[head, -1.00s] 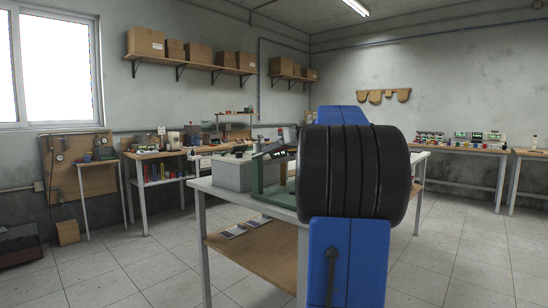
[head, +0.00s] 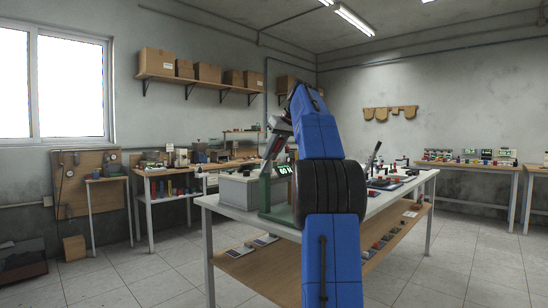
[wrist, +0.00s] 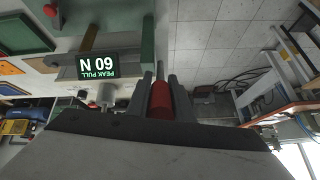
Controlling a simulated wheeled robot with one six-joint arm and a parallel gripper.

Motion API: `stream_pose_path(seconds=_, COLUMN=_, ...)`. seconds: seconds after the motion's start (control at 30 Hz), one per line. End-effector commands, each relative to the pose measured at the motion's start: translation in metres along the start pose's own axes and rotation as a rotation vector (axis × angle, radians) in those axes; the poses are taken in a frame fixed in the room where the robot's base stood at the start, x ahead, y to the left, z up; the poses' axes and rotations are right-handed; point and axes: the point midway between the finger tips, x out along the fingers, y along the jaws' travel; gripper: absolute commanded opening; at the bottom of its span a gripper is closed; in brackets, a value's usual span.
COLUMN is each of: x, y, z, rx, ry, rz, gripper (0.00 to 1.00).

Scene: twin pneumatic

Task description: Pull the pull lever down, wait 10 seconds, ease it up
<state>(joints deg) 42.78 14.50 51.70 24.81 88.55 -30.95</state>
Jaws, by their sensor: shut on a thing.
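The pull lever's red grip (wrist: 160,102) sits between the fingers of my gripper (wrist: 163,84) in the wrist view, and the fingers are shut on it. In the head view the red grip (head: 276,146) is small, just above the green stand (head: 266,190) on the table, with my gripper (head: 277,135) at it. A dark display (wrist: 98,65) beside the grip reads "PEAK PULL 60 N", upside down in the wrist view. My blue arm hides part of the stand and the lever's lower end.
The stand is on a white-topped table (head: 225,207) with a lower wooden shelf (head: 265,268). A grey box (head: 237,190) stands left of it. Several small devices and an upright lever (head: 373,158) are on the table to the right.

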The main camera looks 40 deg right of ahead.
Motion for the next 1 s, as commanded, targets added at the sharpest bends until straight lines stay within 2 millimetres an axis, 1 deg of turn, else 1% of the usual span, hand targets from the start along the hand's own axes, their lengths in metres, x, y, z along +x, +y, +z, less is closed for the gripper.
stream_pose_path(seconds=0.3, x=0.0011, y=-0.0009, z=-0.0073, rx=0.000, ry=-0.058, rz=0.011, gripper=0.00)
stream_pose_path(seconds=0.8, x=0.0014, y=-0.0012, z=-0.0078, rx=0.000, ry=-0.069, rz=0.012, gripper=0.00)
stream_pose_path(seconds=0.83, x=0.0015, y=-0.0012, z=-0.0078, rx=0.000, ry=-0.069, rz=0.012, gripper=0.25)
stream_pose_path(seconds=0.9, x=0.0015, y=-0.0012, z=-0.0078, rx=0.000, ry=-0.069, rz=0.012, gripper=0.39)
stream_pose_path(seconds=1.0, x=0.0012, y=-0.0014, z=-0.0079, rx=0.000, ry=-0.068, rz=0.012, gripper=0.39)
